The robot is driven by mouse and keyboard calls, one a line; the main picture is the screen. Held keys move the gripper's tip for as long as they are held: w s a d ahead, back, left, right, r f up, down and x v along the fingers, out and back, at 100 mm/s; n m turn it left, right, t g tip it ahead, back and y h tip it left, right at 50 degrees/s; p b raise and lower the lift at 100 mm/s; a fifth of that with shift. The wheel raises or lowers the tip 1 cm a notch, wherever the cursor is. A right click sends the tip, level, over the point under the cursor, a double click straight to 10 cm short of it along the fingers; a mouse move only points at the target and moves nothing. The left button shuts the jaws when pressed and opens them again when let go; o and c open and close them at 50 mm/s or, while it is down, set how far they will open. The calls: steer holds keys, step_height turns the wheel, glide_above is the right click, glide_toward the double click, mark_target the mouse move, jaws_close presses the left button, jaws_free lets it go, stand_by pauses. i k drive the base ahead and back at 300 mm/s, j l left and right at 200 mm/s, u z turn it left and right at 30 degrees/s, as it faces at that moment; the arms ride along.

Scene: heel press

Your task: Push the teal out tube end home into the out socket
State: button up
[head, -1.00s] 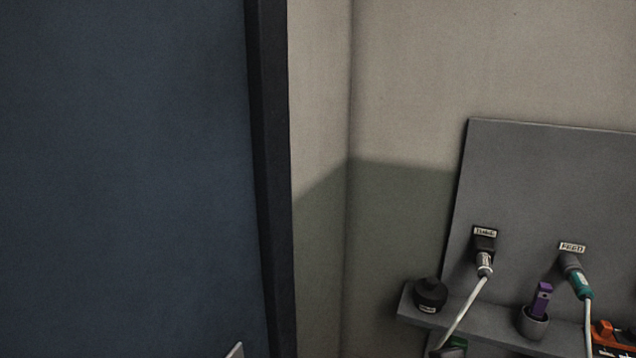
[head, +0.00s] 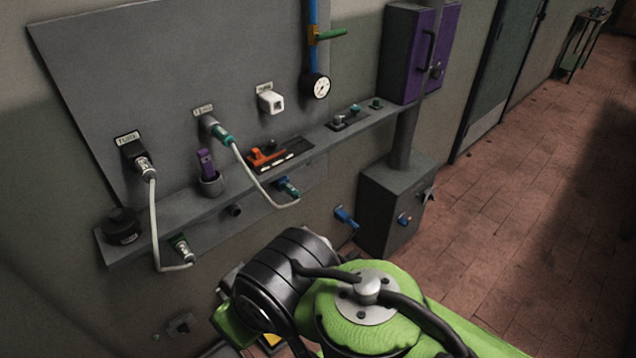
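A teal tube end (head: 287,187) is at the lower panel under the shelf, with a pale tube running up from it. Another teal end (head: 222,134) sits at the grey socket on the board, whose small label reads FEED in the earlier frame. I cannot read an OUT label, so I cannot tell which socket is the out socket, nor how deep either teal end sits. My green and black arm is in the lower middle of the head view. My gripper fingers do not show.
A grey shelf (head: 338,136) holds a purple object in a cup (head: 210,183), a black round pot (head: 122,226) and an orange tool (head: 266,155). Tiled floor (head: 515,190) is open at right.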

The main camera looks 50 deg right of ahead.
mark_target(288, 188)
steer(key=z, duration=1.35)
